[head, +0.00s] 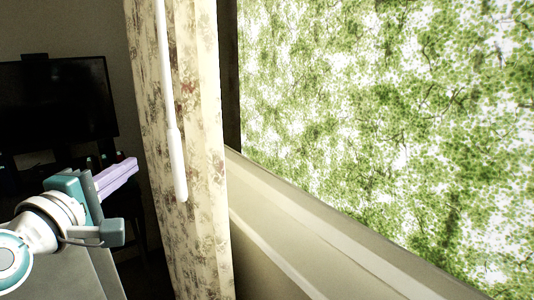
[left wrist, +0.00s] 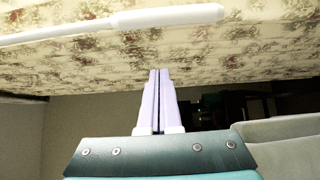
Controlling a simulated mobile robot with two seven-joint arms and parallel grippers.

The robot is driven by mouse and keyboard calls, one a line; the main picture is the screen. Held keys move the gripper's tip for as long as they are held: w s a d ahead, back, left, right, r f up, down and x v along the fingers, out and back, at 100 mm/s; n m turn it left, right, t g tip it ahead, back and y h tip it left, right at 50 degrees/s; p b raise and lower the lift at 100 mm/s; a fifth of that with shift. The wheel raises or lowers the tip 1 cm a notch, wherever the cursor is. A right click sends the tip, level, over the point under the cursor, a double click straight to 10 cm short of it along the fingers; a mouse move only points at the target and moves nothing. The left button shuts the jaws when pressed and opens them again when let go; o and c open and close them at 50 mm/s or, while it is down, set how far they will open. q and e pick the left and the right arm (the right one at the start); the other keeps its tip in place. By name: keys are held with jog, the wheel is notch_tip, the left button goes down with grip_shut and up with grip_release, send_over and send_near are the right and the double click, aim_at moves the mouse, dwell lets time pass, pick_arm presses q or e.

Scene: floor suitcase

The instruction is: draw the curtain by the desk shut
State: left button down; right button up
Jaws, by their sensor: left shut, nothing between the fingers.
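The curtain (head: 205,120) has a cream floral pattern and hangs gathered at the left side of the window, which is uncovered to its right. A white wand (head: 175,150) with a thick lower end hangs in front of it. My left gripper (head: 130,163) is left of the curtain and apart from the wand, shut and empty. In the left wrist view the curtain (left wrist: 200,55) and wand (left wrist: 165,17) lie beyond the shut fingertips (left wrist: 159,72); I cannot tell whether the tips touch the cloth. My right gripper is out of view.
A dark monitor (head: 60,100) stands on the desk area behind my left gripper, with small items near it. The window sill (head: 300,235) runs from the curtain toward the lower right and is bare. Green foliage shows through the window (head: 390,110).

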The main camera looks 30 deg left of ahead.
pick_arm(q)
jog(key=x, duration=0.6)
jog(key=d+p, duration=0.1)
jog(key=d, duration=0.3)
jog(key=shift+s+d, duration=0.15)
jog(key=shift+s, duration=0.1)
